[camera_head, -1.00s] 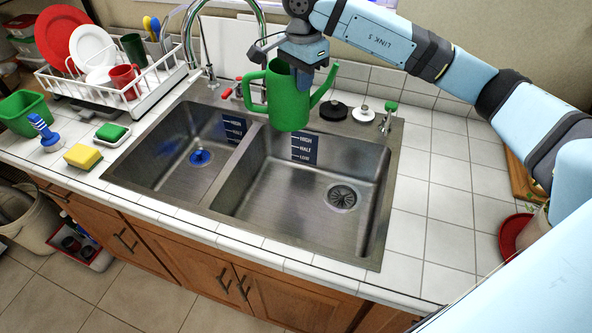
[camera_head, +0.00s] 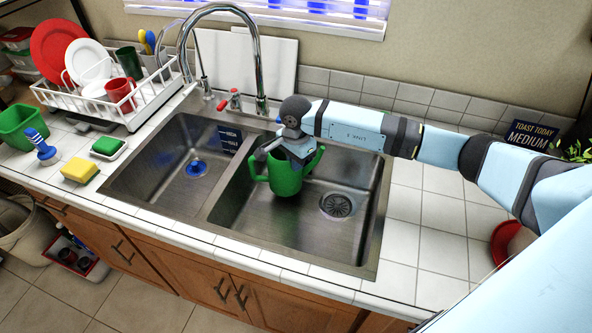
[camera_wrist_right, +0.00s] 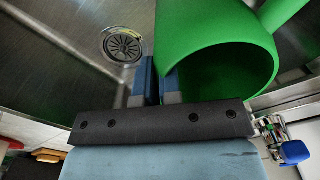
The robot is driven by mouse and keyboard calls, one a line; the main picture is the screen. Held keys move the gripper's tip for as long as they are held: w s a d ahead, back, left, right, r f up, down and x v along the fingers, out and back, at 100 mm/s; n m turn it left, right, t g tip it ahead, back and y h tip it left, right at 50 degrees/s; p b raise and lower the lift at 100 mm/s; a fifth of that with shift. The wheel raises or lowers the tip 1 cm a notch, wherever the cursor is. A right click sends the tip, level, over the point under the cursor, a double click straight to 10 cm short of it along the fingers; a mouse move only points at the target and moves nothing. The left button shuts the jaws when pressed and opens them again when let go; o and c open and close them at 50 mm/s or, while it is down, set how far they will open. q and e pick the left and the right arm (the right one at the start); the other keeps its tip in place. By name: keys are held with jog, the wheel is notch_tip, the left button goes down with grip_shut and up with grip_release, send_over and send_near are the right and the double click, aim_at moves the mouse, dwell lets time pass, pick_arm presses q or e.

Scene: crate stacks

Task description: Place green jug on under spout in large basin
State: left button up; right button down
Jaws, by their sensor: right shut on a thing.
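The green jug (camera_head: 286,181) is upright inside the large basin (camera_head: 262,224), towards its back and left of the drain. I cannot tell whether its bottom touches the basin floor. My right gripper (camera_head: 297,158) comes down over the jug and is shut on its rim. In the right wrist view the fingers (camera_wrist_right: 158,82) pinch the wall of the jug (camera_wrist_right: 215,62). The faucet spout (camera_head: 258,50) arches from behind the sink towards the left, its end over the small basin's back side. My left gripper is not in view.
The small basin (camera_head: 165,178) with a blue plug lies left of the divider. A white dish rack (camera_head: 150,100) with plates and cups stands back left. A yellow sponge (camera_head: 80,166) and green scrubber (camera_head: 108,147) lie on the left counter. Tiles right of the sink are mostly clear.

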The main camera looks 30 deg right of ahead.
notch_tip(320, 180, down, 4)
jog(key=shift+r, duration=0.15)
jog(key=shift+f, duration=0.25)
jog(key=c, duration=1.3)
grip_release()
jog(key=shift+r, duration=0.2)
notch_tip(320, 180, up, 11)
jog(key=shift+r+b, duration=0.1)
jog(key=shift+b, duration=0.2)
jog(key=shift+r, duration=0.4)
